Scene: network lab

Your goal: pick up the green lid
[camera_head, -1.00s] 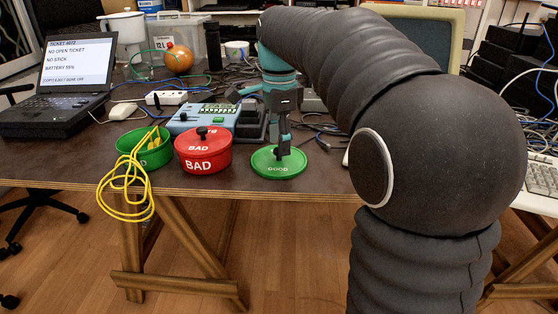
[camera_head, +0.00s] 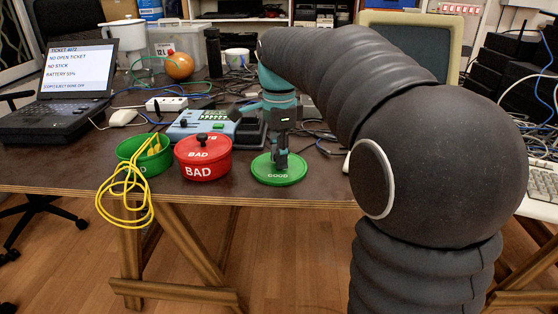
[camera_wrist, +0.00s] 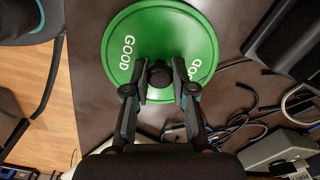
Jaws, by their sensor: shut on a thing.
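The green lid (camera_head: 290,175) is a round disc marked GOOD, at the front part of the table in the head view. My gripper (camera_head: 281,163) points straight down over its middle. In the wrist view the lid (camera_wrist: 135,25) lies below my gripper (camera_wrist: 160,76), whose two fingers are closed on the lid's dark knob. The fingers partly hide the knob. Whether the lid touches the table cannot be told for sure.
A red pot marked BAD (camera_head: 204,168), with its lid on, stands left of the green lid. A green pot (camera_head: 128,149) with yellow cable (camera_head: 124,207) hanging over the table's front edge is further left. A blue device (camera_head: 190,127) stands behind. Cables lie to the right.

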